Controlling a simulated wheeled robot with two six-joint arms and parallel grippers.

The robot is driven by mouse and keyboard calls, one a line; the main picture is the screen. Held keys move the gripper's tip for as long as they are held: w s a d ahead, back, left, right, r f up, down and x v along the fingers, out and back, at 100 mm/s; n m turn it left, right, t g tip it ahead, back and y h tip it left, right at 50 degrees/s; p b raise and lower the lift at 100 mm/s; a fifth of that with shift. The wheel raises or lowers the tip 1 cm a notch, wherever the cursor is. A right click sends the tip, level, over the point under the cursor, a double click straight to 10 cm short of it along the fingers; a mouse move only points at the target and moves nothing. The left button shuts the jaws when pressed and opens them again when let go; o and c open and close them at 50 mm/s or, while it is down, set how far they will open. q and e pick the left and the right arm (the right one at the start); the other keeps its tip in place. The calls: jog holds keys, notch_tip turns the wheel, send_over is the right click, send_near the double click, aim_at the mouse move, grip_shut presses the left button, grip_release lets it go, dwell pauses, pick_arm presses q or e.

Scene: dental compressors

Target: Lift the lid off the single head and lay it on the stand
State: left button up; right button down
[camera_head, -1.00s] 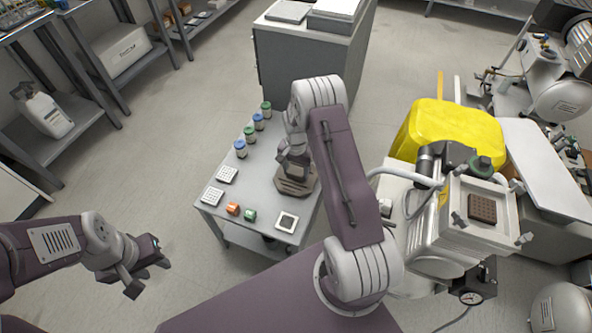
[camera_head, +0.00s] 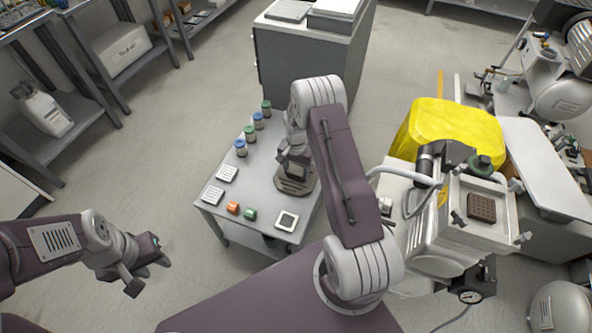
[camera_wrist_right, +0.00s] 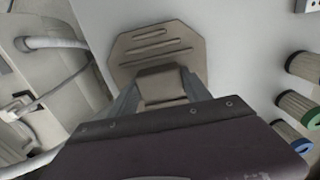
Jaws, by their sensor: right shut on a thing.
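The lid (camera_head: 296,188) is a brownish octagonal plate with slots and a raised grip block. It is over the grey stand (camera_head: 258,180), at its right part; I cannot tell whether it touches the top. My right gripper (camera_head: 295,163) is shut on its grip block. In the right wrist view the slotted lid (camera_wrist_right: 165,50) shows beyond the fingers (camera_wrist_right: 160,88). The single head (camera_head: 458,225) at the right is open on top, with a brown perforated block (camera_head: 481,207) inside. My left gripper (camera_head: 147,268) is open and empty, left of the stand.
Several capped jars (camera_head: 249,133) line the stand's left edge. White trays (camera_head: 227,174), an orange block (camera_head: 233,207), a green block (camera_head: 250,214) and a dark-centred square (camera_head: 287,220) sit near its front.

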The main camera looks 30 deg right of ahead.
dwell(0.3)
grip_release()
jog(key=shift+f, duration=0.1)
notch_tip(320, 180, up, 7)
jog(key=p, duration=0.6)
dwell(0.4)
